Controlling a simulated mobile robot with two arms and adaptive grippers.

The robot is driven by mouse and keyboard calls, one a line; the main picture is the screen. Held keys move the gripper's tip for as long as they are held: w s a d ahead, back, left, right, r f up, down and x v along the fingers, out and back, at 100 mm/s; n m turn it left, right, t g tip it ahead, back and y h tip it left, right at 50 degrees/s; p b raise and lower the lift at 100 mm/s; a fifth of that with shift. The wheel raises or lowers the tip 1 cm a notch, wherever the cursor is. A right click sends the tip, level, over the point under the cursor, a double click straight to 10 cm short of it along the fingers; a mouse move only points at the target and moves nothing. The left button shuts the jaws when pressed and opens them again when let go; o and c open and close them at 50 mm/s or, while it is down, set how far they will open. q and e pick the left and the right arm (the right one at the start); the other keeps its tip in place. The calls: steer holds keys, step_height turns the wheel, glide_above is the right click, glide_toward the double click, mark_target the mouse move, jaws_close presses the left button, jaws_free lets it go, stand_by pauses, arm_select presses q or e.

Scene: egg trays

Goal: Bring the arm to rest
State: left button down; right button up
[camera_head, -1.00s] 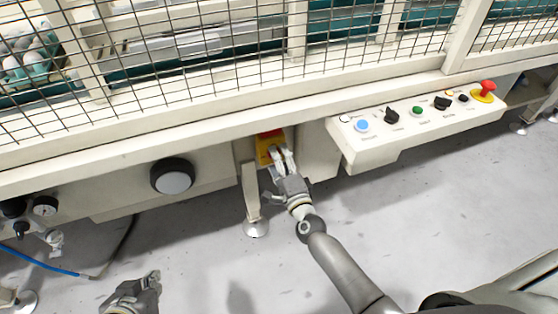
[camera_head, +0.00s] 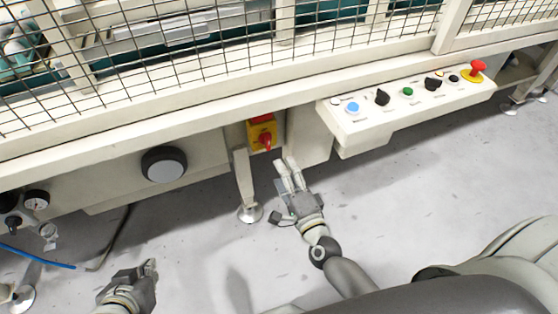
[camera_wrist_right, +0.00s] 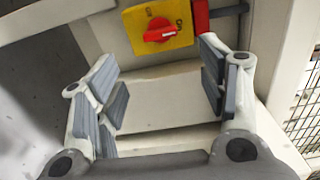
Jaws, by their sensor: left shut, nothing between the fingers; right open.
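My right gripper (camera_head: 287,172) is in the middle of the head view, open and empty. Its two padded fingers (camera_wrist_right: 160,92) stand wide apart in the right wrist view. It is below and in front of a red rotary switch (camera_head: 266,141) on a yellow plate, apart from it. The red handle (camera_wrist_right: 161,32) on its yellow plate also shows beyond the fingers in the right wrist view. My left gripper (camera_head: 150,268) is at the bottom left of the head view, shut and empty above the floor.
A control panel (camera_head: 375,118) with several buttons and a red emergency knob (camera_head: 475,71) juts out at the right. A machine leg (camera_head: 244,185) stands left of my right gripper. Wire mesh fencing (camera_head: 180,50) runs above. The grey floor (camera_head: 420,190) is clear at the right.

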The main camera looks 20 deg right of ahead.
steer(key=shift+s, duration=0.75)
